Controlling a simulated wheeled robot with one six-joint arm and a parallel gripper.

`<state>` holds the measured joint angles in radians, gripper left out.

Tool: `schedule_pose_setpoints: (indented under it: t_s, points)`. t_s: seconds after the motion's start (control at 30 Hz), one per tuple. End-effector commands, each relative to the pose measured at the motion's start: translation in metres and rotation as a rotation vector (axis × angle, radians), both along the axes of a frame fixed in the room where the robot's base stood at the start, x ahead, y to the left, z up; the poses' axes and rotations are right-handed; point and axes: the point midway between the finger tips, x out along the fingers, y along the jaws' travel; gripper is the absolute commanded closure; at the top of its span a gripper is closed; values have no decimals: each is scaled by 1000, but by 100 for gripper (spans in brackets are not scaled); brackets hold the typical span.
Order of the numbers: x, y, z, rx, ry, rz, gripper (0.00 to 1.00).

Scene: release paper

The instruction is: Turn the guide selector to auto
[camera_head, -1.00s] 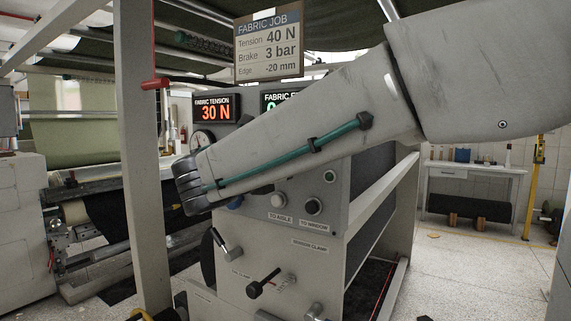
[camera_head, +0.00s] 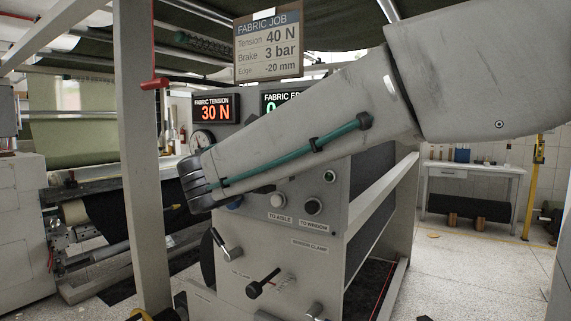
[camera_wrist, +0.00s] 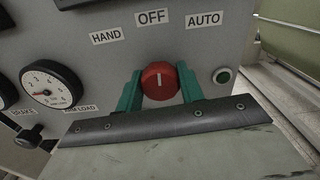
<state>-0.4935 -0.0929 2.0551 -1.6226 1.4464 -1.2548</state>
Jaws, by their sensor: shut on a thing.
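The guide selector (camera_wrist: 160,84) is a round red knob with a white pointer mark, seen in the wrist view. The mark points up at the OFF label (camera_wrist: 152,17). The HAND label (camera_wrist: 106,37) is to the left and the AUTO label (camera_wrist: 204,19) to the right. My gripper (camera_wrist: 159,82) has its teal fingers on the left and right sides of the knob, shut on it. In the head view my arm hides the knob and fingers.
A small dark-green button (camera_wrist: 222,76) sits right of the knob, and a pressure gauge (camera_wrist: 52,86) lies left. In the head view, a job board (camera_head: 268,46) hangs above, a display (camera_head: 215,109) reads 30 N, and clamp levers (camera_head: 262,284) stick out below my arm. A pale post (camera_head: 143,150) stands left.

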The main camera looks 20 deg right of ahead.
Motion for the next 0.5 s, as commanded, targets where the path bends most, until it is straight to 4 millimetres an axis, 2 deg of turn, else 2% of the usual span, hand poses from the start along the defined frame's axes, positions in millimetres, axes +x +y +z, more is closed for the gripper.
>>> schedule_pose_setpoints:
  t_s: [0.5]
  points:
    - [0,0,0,242,-331,1,85]
